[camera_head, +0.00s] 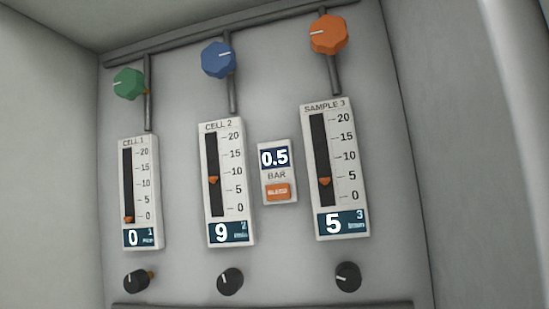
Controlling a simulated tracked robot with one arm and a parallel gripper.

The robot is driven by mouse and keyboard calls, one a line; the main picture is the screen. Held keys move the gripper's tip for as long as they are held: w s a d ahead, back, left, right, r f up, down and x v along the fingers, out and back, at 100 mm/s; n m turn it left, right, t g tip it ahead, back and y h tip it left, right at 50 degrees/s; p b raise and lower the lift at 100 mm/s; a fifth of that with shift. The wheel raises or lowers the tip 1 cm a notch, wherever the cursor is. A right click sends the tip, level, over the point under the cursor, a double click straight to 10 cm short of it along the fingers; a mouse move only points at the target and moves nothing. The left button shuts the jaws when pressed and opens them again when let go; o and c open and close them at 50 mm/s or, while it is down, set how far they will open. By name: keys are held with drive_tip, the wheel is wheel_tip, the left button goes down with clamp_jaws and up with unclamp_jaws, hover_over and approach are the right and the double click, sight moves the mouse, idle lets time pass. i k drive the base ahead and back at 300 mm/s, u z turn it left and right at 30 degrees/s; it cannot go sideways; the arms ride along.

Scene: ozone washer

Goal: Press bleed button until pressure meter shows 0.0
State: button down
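The pressure meter (274,157) is a small dark blue display on a white plate between the Cell 2 and Sample 3 gauges, and it reads 0.5 above the word BAR. The orange bleed button (278,192) sits right below it on the same plate. Nothing covers the button. My gripper is not in view, so I cannot see its state or how far it is from the button.
Gauges flank the plate: Cell 1 (140,190) reads 0, Cell 2 (226,183) 9, Sample 3 (335,168) 5. Green (128,83), blue (218,60) and orange (328,35) knobs stick out above, black knobs (230,281) below. A pale column (520,100) stands at right.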

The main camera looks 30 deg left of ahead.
sight(277, 191)
drive_tip(key=z, duration=1.15)
drive_tip(key=k, duration=1.35)
drive_tip(key=u, duration=1.1)
drive_tip(key=i, duration=1)
